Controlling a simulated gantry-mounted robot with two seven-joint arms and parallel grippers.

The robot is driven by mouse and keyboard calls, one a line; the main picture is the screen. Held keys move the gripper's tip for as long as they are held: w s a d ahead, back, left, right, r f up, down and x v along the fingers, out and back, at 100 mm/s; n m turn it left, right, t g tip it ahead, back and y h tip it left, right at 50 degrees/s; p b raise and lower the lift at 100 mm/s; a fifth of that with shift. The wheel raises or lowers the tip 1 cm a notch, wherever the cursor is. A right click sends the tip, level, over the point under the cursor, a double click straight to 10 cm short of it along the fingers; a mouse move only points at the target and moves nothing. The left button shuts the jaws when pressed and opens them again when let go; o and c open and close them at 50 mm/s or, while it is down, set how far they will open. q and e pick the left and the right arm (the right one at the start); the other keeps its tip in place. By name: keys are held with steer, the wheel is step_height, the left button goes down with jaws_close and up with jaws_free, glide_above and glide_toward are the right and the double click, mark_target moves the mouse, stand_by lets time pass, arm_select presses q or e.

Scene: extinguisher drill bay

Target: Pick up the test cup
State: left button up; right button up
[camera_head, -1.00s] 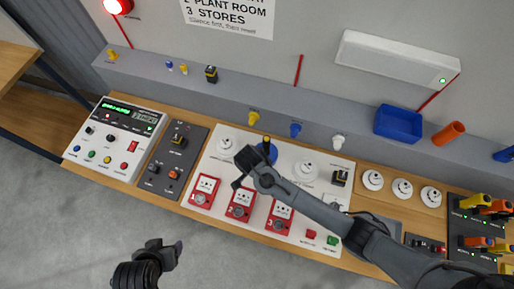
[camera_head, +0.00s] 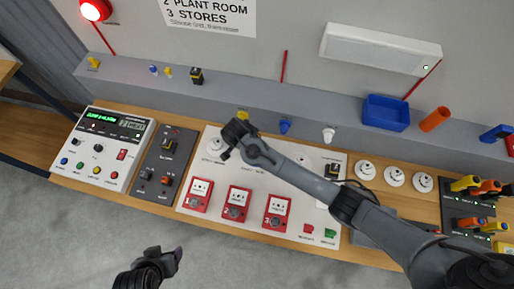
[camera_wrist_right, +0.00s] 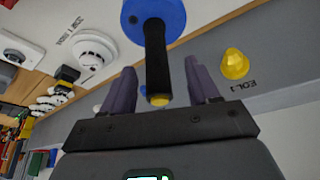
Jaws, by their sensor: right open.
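The test cup, a blue round cup (camera_wrist_right: 150,12) with a black handle (camera_wrist_right: 156,55) and a yellow end, shows in the right wrist view. My right gripper (camera_wrist_right: 160,84) is open, with one dark finger on each side of the handle. I cannot tell whether a finger touches it. In the head view my right gripper (camera_head: 230,146) is over the white panel, and the arm hides the cup. My left gripper (camera_head: 176,257) is low in the head view, over the floor and away from the bench; its jaw gap is not clear.
The white panel (camera_head: 185,208) bears round detectors and red call points (camera_head: 236,204). A control panel (camera_head: 105,150) is at the left. On the ledge behind stand coloured caps, including a yellow one (camera_wrist_right: 235,64), and a blue bin (camera_head: 386,113). Tools stand at the far right.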

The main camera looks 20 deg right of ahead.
steer(key=shift+d+p+x, duration=0.2)
steer(key=shift+p+x, duration=0.25)
steer(key=shift+x, duration=1.85)
steer(key=shift+s, duration=0.1)
steer(key=shift+r, duration=0.1)
jaws_close()
